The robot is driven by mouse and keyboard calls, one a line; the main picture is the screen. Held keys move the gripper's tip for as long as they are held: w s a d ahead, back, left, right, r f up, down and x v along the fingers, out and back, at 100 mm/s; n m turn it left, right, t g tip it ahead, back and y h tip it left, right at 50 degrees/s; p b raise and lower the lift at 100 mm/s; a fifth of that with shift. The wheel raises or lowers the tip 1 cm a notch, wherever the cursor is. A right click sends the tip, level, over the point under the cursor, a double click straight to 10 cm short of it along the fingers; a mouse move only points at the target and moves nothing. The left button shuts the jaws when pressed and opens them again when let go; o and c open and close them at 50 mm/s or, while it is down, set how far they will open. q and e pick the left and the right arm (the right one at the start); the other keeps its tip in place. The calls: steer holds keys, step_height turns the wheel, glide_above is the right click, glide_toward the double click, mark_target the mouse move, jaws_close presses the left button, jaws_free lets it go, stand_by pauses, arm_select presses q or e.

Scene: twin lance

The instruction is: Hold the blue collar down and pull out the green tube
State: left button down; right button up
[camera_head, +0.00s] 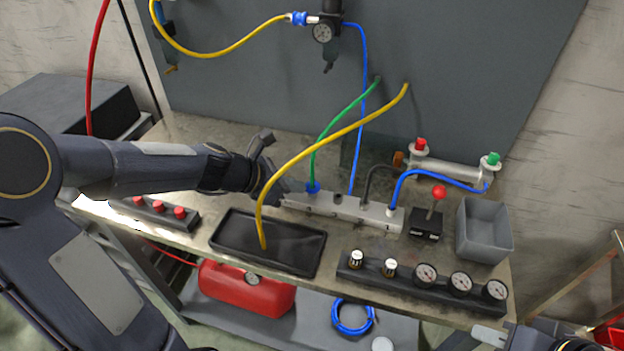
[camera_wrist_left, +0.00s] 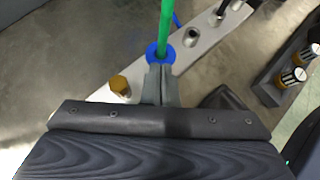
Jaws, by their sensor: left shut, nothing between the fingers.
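The green tube (camera_head: 318,143) runs from the back panel down into the blue collar (camera_head: 313,188) on the grey manifold block (camera_head: 345,206). In the left wrist view the green tube (camera_wrist_left: 166,22) stands in the middle of the blue collar (camera_wrist_left: 160,52). My left gripper (camera_head: 286,189) is shut and empty, beside the collar. In the left wrist view its fingertips (camera_wrist_left: 160,68) meet the collar's near edge; I cannot tell whether they press on it. My right gripper (camera_head: 492,335) shows only partly at the bottom right edge, and its fingers are not clear.
A yellow tube (camera_head: 333,133) arcs in front of the manifold into a black tray (camera_head: 312,261). A brass fitting (camera_wrist_left: 120,86) and an open port (camera_wrist_left: 191,37) flank the collar. A gauge bar (camera_head: 405,277), lever box (camera_head: 426,224) and grey bin (camera_head: 484,245) stand right.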

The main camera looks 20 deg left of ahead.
arm_select(q)
steer(key=shift+f+b, duration=0.65)
steer(key=shift+f, duration=0.1)
arm_select(e)
steer(key=shift+f, duration=0.65)
steer(key=w+a+r+m, duration=0.2)
steer(key=w+r+m, duration=0.1)
steer(key=w+r, duration=0.3)
steer(key=m+g+y, duration=0.3)
steer(key=m+g, duration=0.2)
steer(key=m, duration=0.8)
glide_toward(312, 173)
steer(key=shift+m, duration=0.4)
steer(key=shift+x, duration=5.2)
steer(key=shift+w, duration=0.2)
jaws_close()
